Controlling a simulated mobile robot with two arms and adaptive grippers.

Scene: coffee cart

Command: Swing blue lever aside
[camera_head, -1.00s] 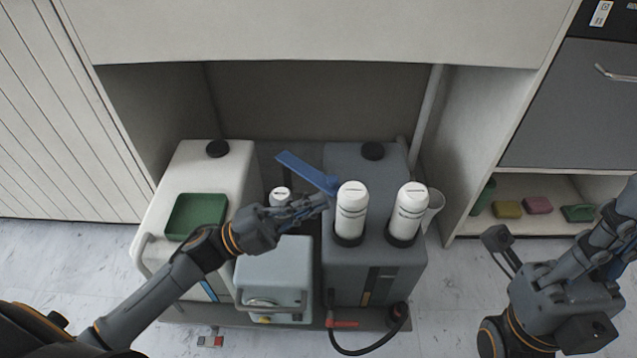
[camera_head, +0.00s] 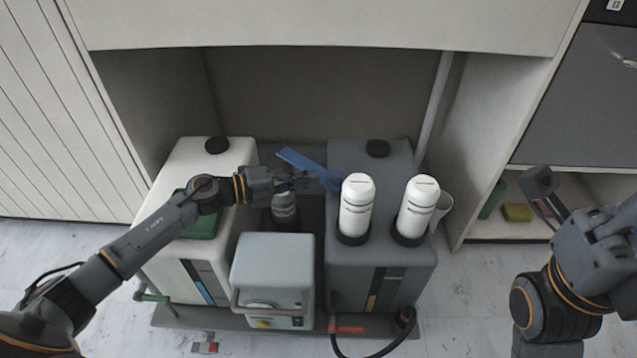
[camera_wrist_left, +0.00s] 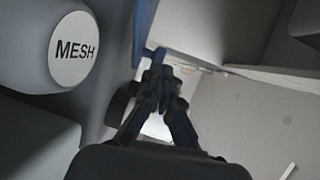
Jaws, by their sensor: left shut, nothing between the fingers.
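The blue lever (camera_head: 303,161) slants from upper left down to the right, between the white tank and the dark grey tank, with its lower right end beside a white-capped cylinder. My left gripper (camera_head: 308,181) is shut and empty, just below the lever in the head view; I cannot tell whether it touches it. Its shut fingers also show in the left wrist view (camera_wrist_left: 160,68), beside a round white cap marked MESH (camera_wrist_left: 74,48). My right gripper (camera_head: 540,190) is away at the right side; its finger state is unclear.
Two white-capped cylinders (camera_head: 357,207) (camera_head: 417,206) stand on the dark grey tank (camera_head: 350,270). A light grey box (camera_head: 272,262) and the white tank (camera_head: 165,262) stand left of it. A red-handled hose (camera_head: 347,330) is in front. Cabinet walls enclose the back and sides.

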